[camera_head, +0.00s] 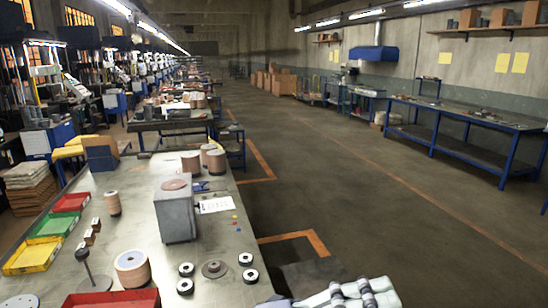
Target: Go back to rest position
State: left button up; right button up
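Neither gripper is in view. Parts of my own arm (352,293), white with dark bands, show at the bottom edge right of the workbench. The metal workbench (140,235) runs away from me on the left. Small dark ring-shaped discs, one of them (185,286), lie on its near right part around a flat grey disc (215,269) with a raised centre. A grey box (175,212) with a brownish disc (174,184) on top stands farther back.
Red, green and yellow trays (31,258) line the bench's left side; another red tray (112,299) sits at the front. A stand with an upright rod (83,264) is near them. The floor (340,190) to the right is open up to a blue-framed bench (465,152).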

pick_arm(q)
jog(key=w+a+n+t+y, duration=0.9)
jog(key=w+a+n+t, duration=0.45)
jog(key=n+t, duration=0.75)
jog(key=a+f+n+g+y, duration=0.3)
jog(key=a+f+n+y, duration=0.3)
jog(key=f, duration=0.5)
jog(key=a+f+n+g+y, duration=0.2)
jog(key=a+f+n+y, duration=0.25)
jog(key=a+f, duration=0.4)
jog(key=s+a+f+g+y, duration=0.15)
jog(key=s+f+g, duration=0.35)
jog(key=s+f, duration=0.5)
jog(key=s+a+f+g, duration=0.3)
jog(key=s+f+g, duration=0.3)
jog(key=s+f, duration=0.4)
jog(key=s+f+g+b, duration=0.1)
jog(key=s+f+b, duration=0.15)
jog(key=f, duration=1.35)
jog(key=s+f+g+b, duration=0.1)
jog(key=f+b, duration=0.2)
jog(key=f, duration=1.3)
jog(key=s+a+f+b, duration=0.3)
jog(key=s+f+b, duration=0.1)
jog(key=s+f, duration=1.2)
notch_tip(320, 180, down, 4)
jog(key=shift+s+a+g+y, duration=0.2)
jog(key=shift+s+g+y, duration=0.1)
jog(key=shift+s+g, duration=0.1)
